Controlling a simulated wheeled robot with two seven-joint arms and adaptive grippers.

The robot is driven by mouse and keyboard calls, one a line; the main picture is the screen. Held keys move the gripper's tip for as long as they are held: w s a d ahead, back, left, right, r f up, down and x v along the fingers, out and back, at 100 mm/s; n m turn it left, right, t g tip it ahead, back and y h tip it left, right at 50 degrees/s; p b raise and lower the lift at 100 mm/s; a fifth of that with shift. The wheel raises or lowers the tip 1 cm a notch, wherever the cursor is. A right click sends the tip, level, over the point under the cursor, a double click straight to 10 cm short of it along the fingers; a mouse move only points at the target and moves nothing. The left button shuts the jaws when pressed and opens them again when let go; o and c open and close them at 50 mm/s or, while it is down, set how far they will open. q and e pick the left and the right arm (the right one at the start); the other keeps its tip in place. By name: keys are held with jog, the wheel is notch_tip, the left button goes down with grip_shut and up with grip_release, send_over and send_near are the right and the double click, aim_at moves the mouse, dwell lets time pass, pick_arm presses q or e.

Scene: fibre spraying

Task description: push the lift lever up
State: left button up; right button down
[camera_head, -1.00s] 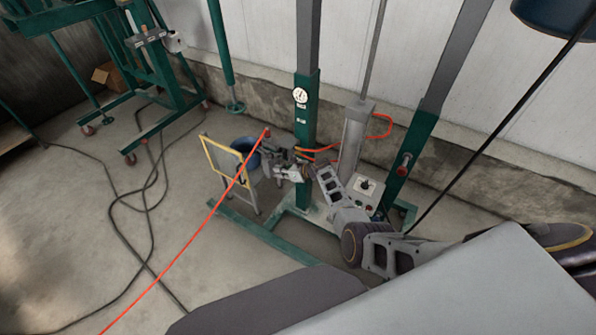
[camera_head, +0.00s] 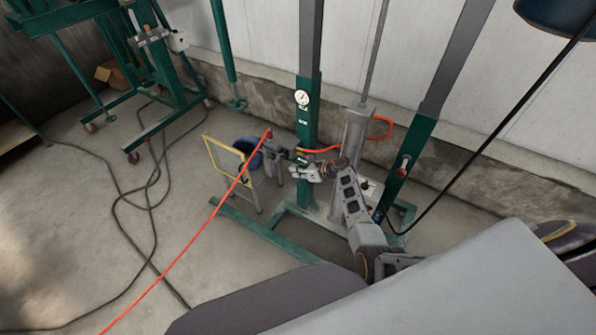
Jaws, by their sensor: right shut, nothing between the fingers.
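The green lift column (camera_head: 307,110) with a round gauge stands in the middle. Left of it is a dark grey device (camera_head: 278,152), with a red tip (camera_head: 268,133) where the red hose ends. A small grey control box (camera_head: 373,187) stands right of the column, largely hidden behind my right arm. I cannot tell for sure which part is the lift lever. My right gripper (camera_head: 297,172) is shut and empty, in front of the column and just right of the grey device; contact cannot be told. My left gripper is not in view.
A yellow-framed stand (camera_head: 226,158) and a blue bucket (camera_head: 248,150) stand left of the device. The red hose (camera_head: 190,240) crosses the floor, and black cables (camera_head: 120,200) lie at left. A green post with a red knob (camera_head: 404,166) stands at right.

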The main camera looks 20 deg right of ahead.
jog(key=shift+s+d+r, duration=0.15)
jog(key=shift+s+d, duration=0.05)
jog(key=shift+s, duration=0.1)
jog(key=shift+n, duration=0.3)
dwell(0.4)
